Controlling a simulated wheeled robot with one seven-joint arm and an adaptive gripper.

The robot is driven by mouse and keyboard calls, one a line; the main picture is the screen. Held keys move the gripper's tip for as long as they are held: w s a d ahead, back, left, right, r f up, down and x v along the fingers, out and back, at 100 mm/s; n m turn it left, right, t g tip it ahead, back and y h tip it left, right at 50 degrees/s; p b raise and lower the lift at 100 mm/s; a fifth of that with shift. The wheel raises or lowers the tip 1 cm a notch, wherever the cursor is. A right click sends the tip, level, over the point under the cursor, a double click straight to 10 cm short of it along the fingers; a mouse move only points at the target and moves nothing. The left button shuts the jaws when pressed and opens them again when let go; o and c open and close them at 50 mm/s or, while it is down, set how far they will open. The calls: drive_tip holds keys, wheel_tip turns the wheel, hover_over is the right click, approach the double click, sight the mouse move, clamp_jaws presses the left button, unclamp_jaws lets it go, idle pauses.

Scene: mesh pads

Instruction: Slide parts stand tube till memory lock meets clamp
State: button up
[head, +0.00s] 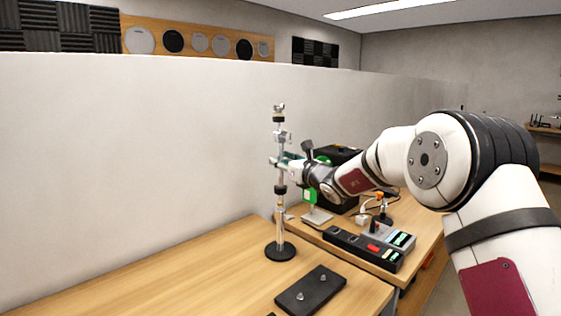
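The parts stand (278,225) stands upright on a round black base (280,252) on the wooden table. Its chrome tube carries several black and chrome collars. A black collar (280,190) sits around the tube below my gripper, and a chrome clamp piece (281,137) sits above it. Which collar is the memory lock is too small to tell. My gripper (280,162) reaches in from the right at the tube, between these two pieces. Its fingers are small and partly hidden by the wrist, so whether they are closed on the tube cannot be told.
A black plate (310,289) with two small knobs lies in front of the stand. Black and grey boxes (363,248) and a dark case (343,163) stand right of it. A white partition (130,170) rises behind. The table's left part is clear.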

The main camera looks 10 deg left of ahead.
sight(282, 178)
drive_tip(key=shift+w+a, duration=0.45)
drive_tip(key=shift+w, duration=0.05)
clamp_jaws()
drive_tip(key=shift+f, duration=0.1)
drive_tip(key=shift+f+b, duration=1.7)
drive_tip(key=shift+f, duration=1.15)
unclamp_jaws()
drive_tip(key=shift+r, duration=0.1)
